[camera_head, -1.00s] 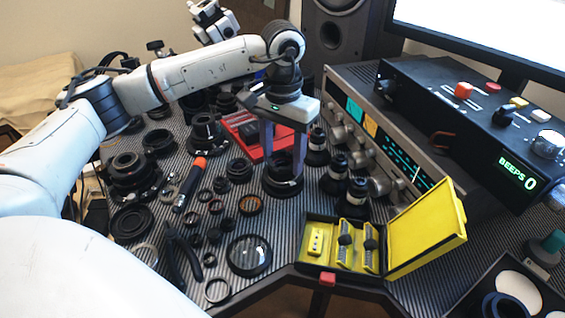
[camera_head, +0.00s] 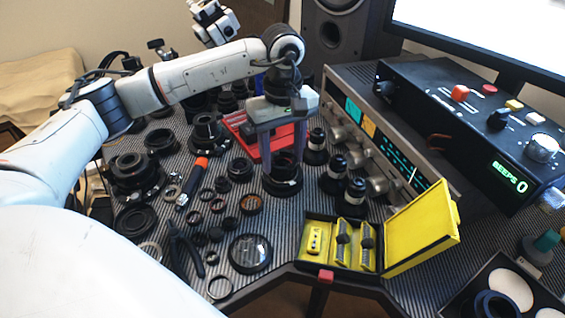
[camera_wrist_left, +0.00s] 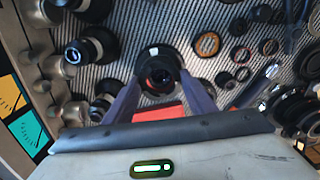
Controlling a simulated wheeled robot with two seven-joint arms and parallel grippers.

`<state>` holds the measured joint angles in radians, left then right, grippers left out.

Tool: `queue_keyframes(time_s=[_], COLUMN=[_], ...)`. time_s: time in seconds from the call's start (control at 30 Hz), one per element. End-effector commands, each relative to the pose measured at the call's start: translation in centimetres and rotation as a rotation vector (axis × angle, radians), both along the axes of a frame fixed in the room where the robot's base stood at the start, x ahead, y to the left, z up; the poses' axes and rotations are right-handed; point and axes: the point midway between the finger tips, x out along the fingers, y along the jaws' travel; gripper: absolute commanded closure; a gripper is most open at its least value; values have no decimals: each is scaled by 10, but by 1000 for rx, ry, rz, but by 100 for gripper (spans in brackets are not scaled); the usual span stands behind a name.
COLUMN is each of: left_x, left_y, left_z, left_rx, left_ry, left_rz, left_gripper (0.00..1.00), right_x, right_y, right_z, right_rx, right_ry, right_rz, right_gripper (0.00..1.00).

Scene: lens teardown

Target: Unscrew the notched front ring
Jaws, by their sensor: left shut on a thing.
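A short black lens (camera_head: 283,187) stands upright on the ribbed mat in the middle of the bench, with a small white mark on its lower collar. My left gripper (camera_head: 278,162) points down over it, one finger on each side, shut on the front ring at its top. In the left wrist view the round dark lens (camera_wrist_left: 160,56) sits between my two fingertips (camera_wrist_left: 160,78), its opening facing me. The ring's notches are too small to make out.
A red tray (camera_head: 238,121) lies just behind the lens. Several small lenses (camera_head: 334,172) stand close on its right, near the silver radio (camera_head: 375,140). Loose rings and a glass element (camera_head: 249,253) lie at left and front; an open yellow case (camera_head: 318,230) is front right.

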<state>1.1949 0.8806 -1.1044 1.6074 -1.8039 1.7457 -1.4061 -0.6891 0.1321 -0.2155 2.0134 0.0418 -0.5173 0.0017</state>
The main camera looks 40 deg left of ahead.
Motion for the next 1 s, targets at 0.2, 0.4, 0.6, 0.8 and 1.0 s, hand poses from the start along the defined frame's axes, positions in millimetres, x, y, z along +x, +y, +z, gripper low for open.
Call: queue_keyframes(time_s=[0.2,0.4,0.6,0.8,1.0], left_x=[0,0,0,0,0], left_y=[0,0,0,0,0], left_z=[8,14,19,23,38], left_rx=[0,0,0,0,0], left_ry=[-1,-1,-1,-1,-1], left_rz=[-2,-3,-3,-3,-3], left_gripper=[85,85,85,85,85], right_x=[0,1,1,0,-1], right_y=[0,1,1,1,1], right_z=[6,12,16,18,29], right_rx=[2,3,3,4,4], right_ry=[-2,-5,-5,-3,0], right_rz=[0,0,-1,0,-1], right_gripper=[36,36,36,36,36])
